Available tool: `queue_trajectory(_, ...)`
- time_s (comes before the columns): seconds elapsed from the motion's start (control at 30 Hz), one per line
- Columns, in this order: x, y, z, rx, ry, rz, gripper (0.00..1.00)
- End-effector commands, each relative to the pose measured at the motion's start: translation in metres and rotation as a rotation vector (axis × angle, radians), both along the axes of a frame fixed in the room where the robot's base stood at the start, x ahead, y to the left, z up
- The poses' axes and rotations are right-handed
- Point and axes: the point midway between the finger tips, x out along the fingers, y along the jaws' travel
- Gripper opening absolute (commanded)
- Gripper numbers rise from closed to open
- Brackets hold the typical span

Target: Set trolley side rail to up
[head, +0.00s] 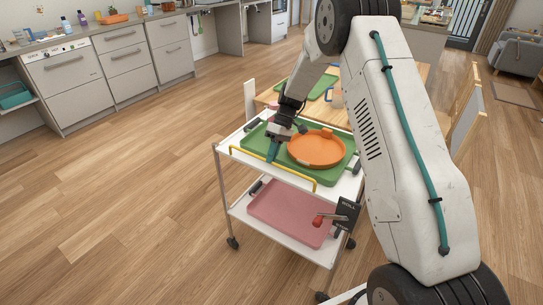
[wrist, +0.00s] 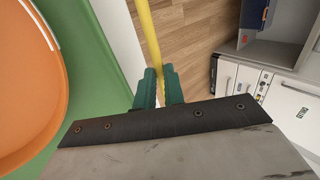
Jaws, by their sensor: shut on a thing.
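The trolley (head: 222,150) is white with two shelves. Its yellow side rail (head: 300,174) runs along the near long edge of the top shelf. The rail's exact tilt is hard to tell. My gripper (head: 272,152) is at the rail's middle, pointing down, with teal fingers. In the wrist view the rail (wrist: 148,32) runs down from the top between the green fingertips (wrist: 158,88), which are shut on it. The part of the rail behind the fingers is hidden.
A green tray (head: 335,172) with a round orange tray (head: 316,150) covers the top shelf. A pink tray (head: 290,212) lies on the lower shelf. A crank with a red knob (head: 318,221) sticks out at the right. A wooden table (head: 268,97) stands behind. Floor at the left is clear.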

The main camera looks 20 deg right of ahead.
Motion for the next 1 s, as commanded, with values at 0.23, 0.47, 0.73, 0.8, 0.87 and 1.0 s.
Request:
queue_trajectory(0.23,0.001,-0.001,0.0,0.0,-0.001,-0.001,0.0)
queue_trajectory(0.47,0.0,-0.001,0.0,0.0,-0.001,-0.001,0.32)
queue_trajectory(0.73,0.002,-0.002,0.003,0.0,-0.001,-0.001,0.32)
queue_trajectory(0.8,0.004,-0.006,0.009,-0.001,-0.003,-0.001,0.32)
queue_trajectory(0.87,0.008,-0.01,0.017,0.0,-0.004,-0.002,0.32)
queue_trajectory(1.0,0.016,-0.021,0.037,0.0,-0.004,-0.001,0.32)
